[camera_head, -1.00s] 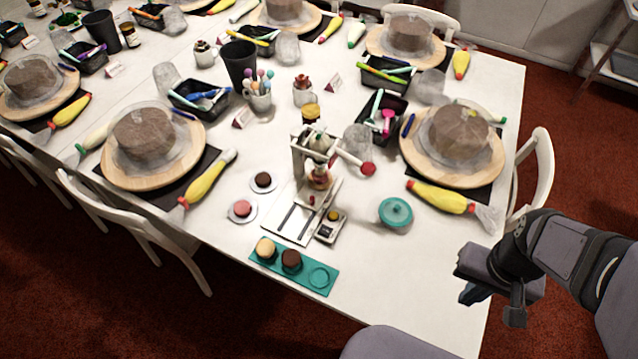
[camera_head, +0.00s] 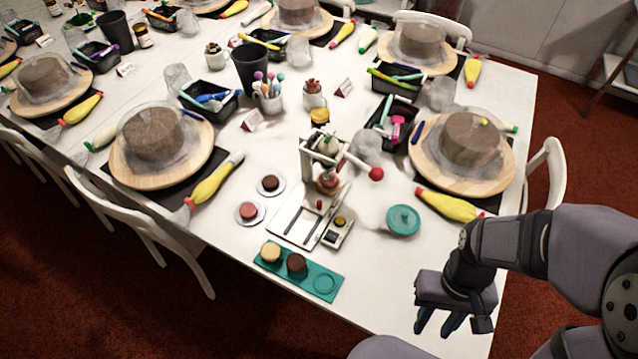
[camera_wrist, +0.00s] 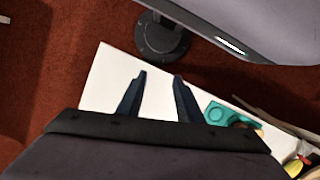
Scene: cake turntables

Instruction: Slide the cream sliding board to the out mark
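A cream press (camera_head: 308,165) with a red-knobbed lever stands mid-table. Its pale base (camera_head: 290,228) has two dark slots running toward the front edge. The cream sliding board (camera_head: 328,200) seems to be the small plate at the slots' rear end, beneath the press head, with a reddish-brown item on it. I cannot make out the out mark. My gripper (camera_head: 437,322) is at the table's front right, well apart from the press. In the wrist view my gripper (camera_wrist: 158,88) has its two dark fingers apart with nothing between them.
A teal tray (camera_head: 325,284) with two small cakes lies in front of the press. Two small saucers (camera_head: 250,213) sit to the left. The table's front right corner is clear.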

